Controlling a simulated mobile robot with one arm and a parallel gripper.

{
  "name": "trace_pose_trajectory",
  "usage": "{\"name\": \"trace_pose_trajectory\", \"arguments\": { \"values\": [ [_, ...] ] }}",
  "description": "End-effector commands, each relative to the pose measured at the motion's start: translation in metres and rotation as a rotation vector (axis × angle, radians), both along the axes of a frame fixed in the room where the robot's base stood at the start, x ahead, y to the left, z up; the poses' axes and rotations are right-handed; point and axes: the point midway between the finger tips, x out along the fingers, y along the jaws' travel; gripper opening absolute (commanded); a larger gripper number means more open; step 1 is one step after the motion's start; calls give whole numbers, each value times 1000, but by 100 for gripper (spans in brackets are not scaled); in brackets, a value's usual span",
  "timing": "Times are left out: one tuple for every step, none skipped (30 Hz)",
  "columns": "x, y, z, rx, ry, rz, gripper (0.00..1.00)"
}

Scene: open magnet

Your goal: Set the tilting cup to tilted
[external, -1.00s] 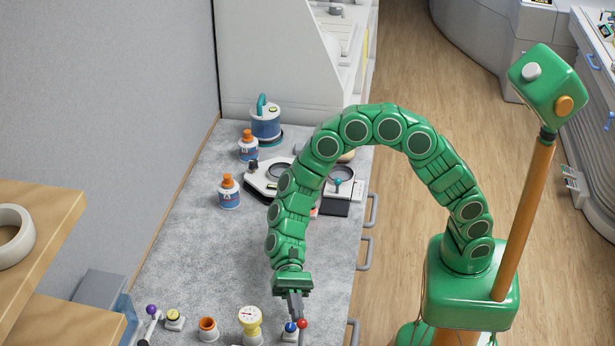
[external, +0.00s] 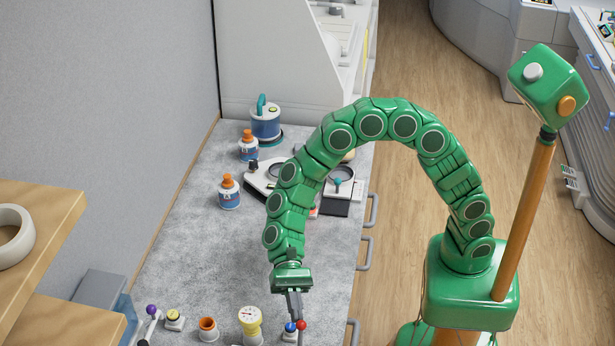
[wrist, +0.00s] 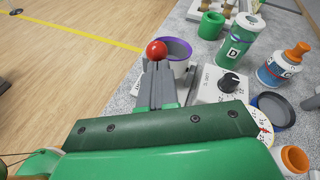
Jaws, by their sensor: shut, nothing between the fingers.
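A white cup with a purple rim and inside, which looks like the tilting cup (wrist: 183,62), stands just beyond my fingers in the wrist view. I cannot pick it out in the external view. A red ball (wrist: 157,50) sits in front of the cup, right at my fingertips; it also shows in the external view (external: 302,324). Whether it is joined to the cup is hidden. My gripper (wrist: 159,68) is shut and empty, pointing at the ball and cup; it also shows in the external view (external: 297,313). I cannot tell whether the fingers touch the ball.
A white dial box with a black knob (wrist: 231,82) stands close right of my fingers. Bottle D (wrist: 241,38), a green cup (wrist: 211,25) and an orange-capped bottle (wrist: 285,65) stand beyond. Open floor lies left in the wrist view.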

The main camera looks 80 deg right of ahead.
Motion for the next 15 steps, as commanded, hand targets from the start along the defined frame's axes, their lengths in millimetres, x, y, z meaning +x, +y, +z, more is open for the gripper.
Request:
{"name": "trace_pose_trajectory", "arguments": {
  "values": [
    [-1, 4, 4, -34, -6, 6, 0],
    [-1, 7, 6, -55, -6, 6, 0],
    [-1, 10, 10, -84, -6, 4, 0],
    [-1, 12, 12, -108, -6, 4, 0],
    [-1, 15, 15, -133, -9, 5, 0],
    [-1, 19, 19, -163, -11, 5, 0],
    [-1, 22, 21, -188, -11, 5, 0],
    [-1, 25, 23, -212, -10, 5, 0],
    [-1, 28, 26, -244, -9, 4, 0],
    [-1, 31, 27, -268, -9, 5, 0],
    [-1, 34, 29, -290, -9, 5, 0],
    [0, 38, 32, -319, -9, 3, 0],
    [0, 40, 34, -340, -9, 3, 0],
    [0, 43, 35, -360, -7, 3, 0],
    [-1, 46, 36, -389, -6, 5, 0]
  ]
}}
